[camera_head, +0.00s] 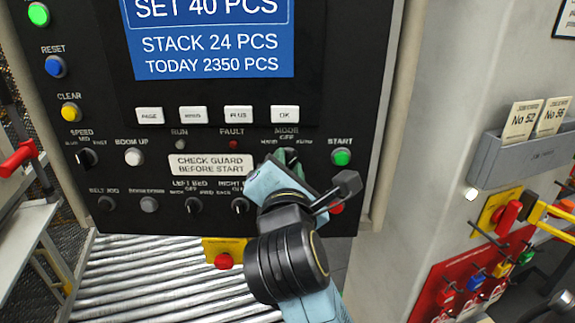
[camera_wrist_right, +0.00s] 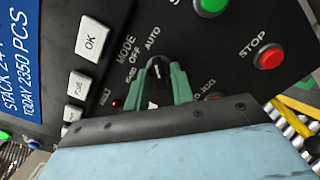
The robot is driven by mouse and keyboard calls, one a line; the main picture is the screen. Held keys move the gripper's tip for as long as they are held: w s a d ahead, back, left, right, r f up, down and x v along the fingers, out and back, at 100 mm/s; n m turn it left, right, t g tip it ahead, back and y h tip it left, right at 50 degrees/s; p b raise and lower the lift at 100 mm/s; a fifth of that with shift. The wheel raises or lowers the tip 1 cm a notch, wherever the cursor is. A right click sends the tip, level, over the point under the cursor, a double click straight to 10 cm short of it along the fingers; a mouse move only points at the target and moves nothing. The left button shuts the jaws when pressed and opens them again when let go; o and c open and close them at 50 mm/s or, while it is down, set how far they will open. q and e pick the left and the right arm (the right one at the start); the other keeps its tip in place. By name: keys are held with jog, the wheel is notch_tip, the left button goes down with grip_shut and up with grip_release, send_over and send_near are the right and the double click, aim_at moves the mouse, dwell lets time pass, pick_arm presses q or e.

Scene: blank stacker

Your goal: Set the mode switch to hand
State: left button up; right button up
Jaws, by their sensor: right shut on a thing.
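The mode switch (camera_wrist_right: 157,70) is a dark knob on the black control panel (camera_head: 105,228), under the MODE label, with HAND, OFF and AUTO around it. In the right wrist view it sits between the two green fingers of my right gripper (camera_wrist_right: 160,84), which is shut on it. In the head view my right gripper (camera_head: 287,160) reaches up to the panel below the OK key and covers most of the knob. I cannot tell clearly which position the knob points to. My left gripper is not in view.
The green START button (camera_head: 341,157) is just right of the switch, and the red STOP button (camera_wrist_right: 262,60) is close below it. The LEFT BED and RIGHT BED switches sit lower left. A roller conveyor (camera_head: 150,285) runs below the panel; lockout padlocks hang at right.

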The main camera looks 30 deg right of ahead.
jog(key=n+p, duration=0.4)
jog(key=shift+r+n, duration=0.15)
jog(key=shift+n, duration=0.25)
jog(key=n+p, duration=1.1)
jog(key=p, duration=0.2)
jog(key=shift+d, duration=0.1)
jog(key=shift+n+p, duration=1.1)
jog(key=shift+p, duration=0.2)
jog(key=o, duration=0.7)
jog(key=b+v, duration=0.4)
jog(key=v, duration=0.9)
jog(key=shift+s, duration=0.25)
